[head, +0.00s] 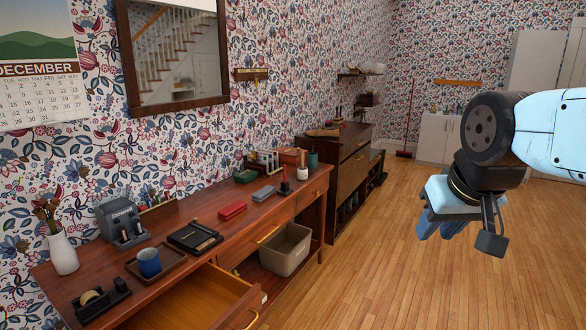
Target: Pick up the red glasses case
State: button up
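The red glasses case (232,210) lies shut on the wooden console table (205,222), near the middle of its top. My gripper (439,230) hangs at the right of the head view, over the floor side of the room and well apart from the case. Its blue fingers point down, and nothing shows held between them. The gap between the fingers is not clear from this angle.
A grey case (264,194) and a green case (246,176) lie beyond the red one. A black tray with a pen (195,237) lies nearer, and a blue mug (149,262) stands left. An open drawer (205,300) juts out. The wooden floor (400,290) is clear.

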aim_at(236, 208)
jog(key=u, duration=1.35)
jog(key=k, duration=1.05)
jog(key=z, duration=0.9)
jog(key=i, duration=2.45)
jog(key=u, duration=0.85)
